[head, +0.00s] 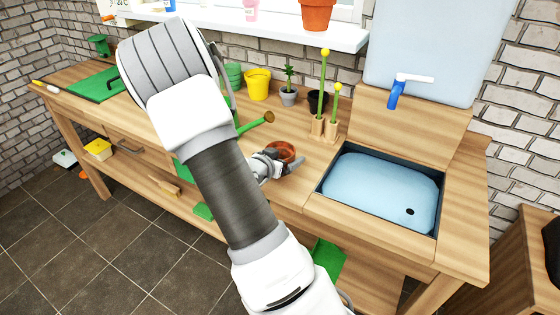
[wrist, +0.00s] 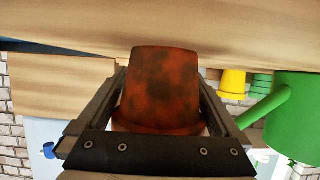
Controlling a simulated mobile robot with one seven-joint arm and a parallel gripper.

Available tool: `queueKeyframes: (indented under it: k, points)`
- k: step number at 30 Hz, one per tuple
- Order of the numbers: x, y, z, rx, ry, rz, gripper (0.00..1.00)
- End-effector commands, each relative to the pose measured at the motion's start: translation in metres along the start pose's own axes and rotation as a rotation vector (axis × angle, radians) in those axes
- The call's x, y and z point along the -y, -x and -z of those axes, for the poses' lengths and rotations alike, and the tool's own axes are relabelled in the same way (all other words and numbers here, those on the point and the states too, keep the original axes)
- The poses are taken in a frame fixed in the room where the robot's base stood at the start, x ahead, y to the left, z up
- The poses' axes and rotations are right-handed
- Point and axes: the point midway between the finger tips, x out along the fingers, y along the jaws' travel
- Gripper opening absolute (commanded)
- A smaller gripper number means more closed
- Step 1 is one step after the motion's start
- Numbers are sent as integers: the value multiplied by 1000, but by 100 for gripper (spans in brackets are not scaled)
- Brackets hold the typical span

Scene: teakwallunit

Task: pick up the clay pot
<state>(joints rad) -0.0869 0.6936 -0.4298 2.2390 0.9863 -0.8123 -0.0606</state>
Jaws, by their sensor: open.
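The clay pot (head: 281,151) is a small reddish-brown pot standing on the wooden bench, left of the sink. In the wrist view the pot (wrist: 162,88) fills the space between my two fingers, with dark mottled sides. That view is upside down, with the bench surface at its top and the pot's rim low in the picture. My gripper (head: 284,161) is open around the pot, one finger on each side. Whether either finger touches it, I cannot tell. My arm hides part of the bench in the head view.
The blue sink (head: 380,190) is right of the pot. A green watering can (wrist: 290,115) is close by. Yellow pot (head: 257,86), plant pot (head: 289,97) and wooden holders with green-handled tools (head: 324,128) stand behind. Another terracotta pot (head: 318,14) is on the shelf.

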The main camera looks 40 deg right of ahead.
Motion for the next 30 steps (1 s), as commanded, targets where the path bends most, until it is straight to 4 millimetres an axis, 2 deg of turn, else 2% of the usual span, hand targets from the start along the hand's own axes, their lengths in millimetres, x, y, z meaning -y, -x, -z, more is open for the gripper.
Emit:
queueKeyframes:
  k: [1, 12, 13, 23, 26, 30]
  points:
    - [0, 0, 0, 0, 0, 0, 100]
    - [0, 1, 0, 0, 0, 0, 33]
    - [0, 1, 0, -1, 0, 0, 30]
    - [0, 3, 5, -1, -1, 1, 30]
    - [1, 6, 14, -2, -2, 2, 30]
    - [1, 16, 37, -3, -4, 3, 30]
